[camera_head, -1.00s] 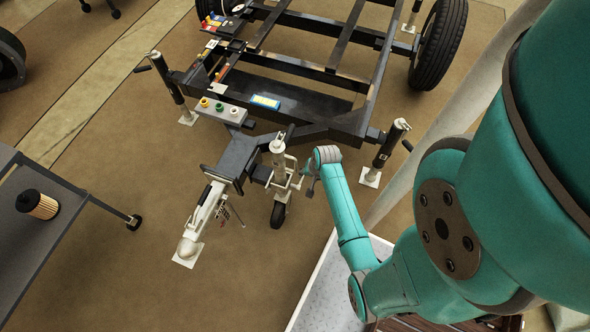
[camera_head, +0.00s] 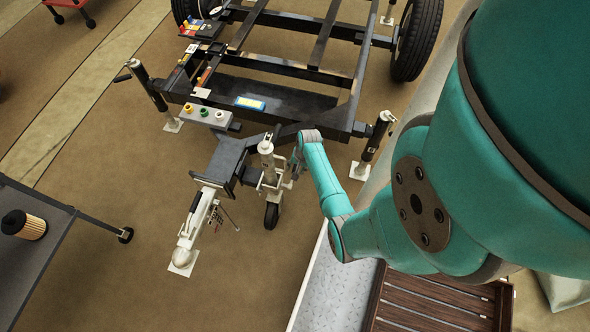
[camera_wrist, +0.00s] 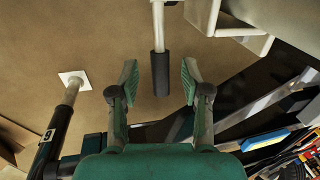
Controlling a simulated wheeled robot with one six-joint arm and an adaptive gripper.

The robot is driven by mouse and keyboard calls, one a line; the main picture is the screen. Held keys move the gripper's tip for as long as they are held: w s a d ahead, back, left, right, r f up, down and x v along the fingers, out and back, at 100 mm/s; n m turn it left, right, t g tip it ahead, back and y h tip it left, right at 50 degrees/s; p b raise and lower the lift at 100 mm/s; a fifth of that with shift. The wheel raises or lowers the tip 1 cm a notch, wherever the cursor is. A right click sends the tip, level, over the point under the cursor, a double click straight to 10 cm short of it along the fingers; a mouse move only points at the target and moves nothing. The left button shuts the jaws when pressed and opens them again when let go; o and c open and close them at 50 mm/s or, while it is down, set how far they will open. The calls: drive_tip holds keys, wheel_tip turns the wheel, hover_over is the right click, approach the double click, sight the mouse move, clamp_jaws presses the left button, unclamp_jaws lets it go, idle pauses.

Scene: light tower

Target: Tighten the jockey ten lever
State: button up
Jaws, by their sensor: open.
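The jockey lever (camera_wrist: 159,72) is a pale rod with a dark cylindrical grip. In the wrist view its grip end lies between my open fingers, with a visible gap on each side. My gripper (camera_wrist: 158,86) is open and holds nothing. In the head view the jockey stand (camera_head: 266,147) is a pale upright post with a black jockey wheel (camera_head: 271,215) below, beside the trailer drawbar. My gripper (camera_head: 292,172) is just right of this post there, small and partly hidden by my wrist. The lever cannot be made out clearly in the head view.
The coupling head (camera_head: 182,256) is left of the jockey stand. A corner leg (camera_head: 372,145) stands to the right, and another (camera_head: 148,88) at left. A grey table (camera_head: 45,215) with a filter (camera_head: 23,224) is at lower left. Open floor lies in front of the coupling.

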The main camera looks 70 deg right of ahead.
drive_tip(key=shift+w+f, duration=0.25)
drive_tip(key=shift+f, duration=1)
clamp_jaws()
